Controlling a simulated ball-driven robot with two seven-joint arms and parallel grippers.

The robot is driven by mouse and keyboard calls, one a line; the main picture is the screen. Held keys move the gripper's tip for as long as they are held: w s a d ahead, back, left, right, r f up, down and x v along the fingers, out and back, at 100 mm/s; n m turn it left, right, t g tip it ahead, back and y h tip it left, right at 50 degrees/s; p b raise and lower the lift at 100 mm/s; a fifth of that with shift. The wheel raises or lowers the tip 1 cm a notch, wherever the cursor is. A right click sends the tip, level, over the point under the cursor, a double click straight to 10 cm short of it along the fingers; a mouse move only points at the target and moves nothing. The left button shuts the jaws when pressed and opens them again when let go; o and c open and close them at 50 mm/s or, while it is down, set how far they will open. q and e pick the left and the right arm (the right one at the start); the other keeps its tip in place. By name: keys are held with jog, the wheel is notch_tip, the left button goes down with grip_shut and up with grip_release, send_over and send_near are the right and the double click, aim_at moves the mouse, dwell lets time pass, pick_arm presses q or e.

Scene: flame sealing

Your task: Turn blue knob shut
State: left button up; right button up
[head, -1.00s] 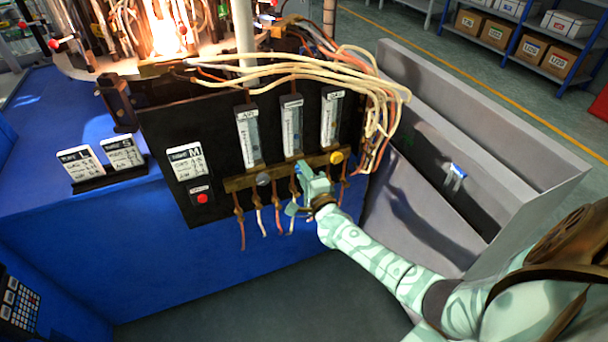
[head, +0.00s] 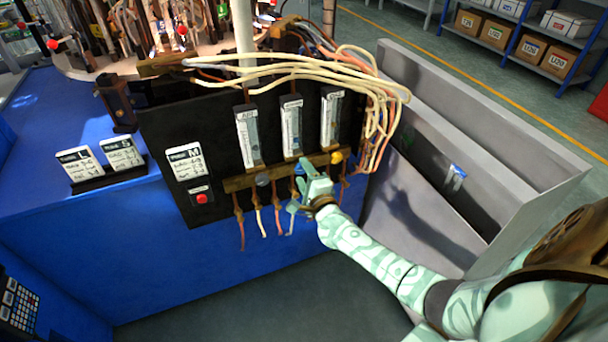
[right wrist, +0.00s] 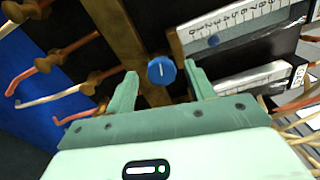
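The blue knob (right wrist: 161,70) sits on the brass bar (head: 246,181) under the middle flow tube (head: 291,128). A white line on its face runs nearly upright in the right wrist view. In the head view a small part of the blue knob (head: 299,168) shows beside the gripper. My right gripper (head: 298,185) is open. In the right wrist view its two fingers stand on either side of the knob, with visible gaps, so it is not gripped. My left gripper is not in view.
A grey knob (head: 262,179) and a yellow knob (head: 336,158) flank the blue one. Hoses hang below the bar. A red button (head: 202,198) is at the panel's lower left. Cream hoses (head: 290,75) loop above. A grey bin (head: 480,150) stands at right.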

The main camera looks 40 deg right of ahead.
pick_arm(q)
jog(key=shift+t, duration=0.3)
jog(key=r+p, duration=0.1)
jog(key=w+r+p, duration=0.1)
jog(key=p, duration=0.1)
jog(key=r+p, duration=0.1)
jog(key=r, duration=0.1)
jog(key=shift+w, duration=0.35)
pick_arm(e)
jog(key=v, duration=1.6)
jog(key=shift+s, duration=0.2)
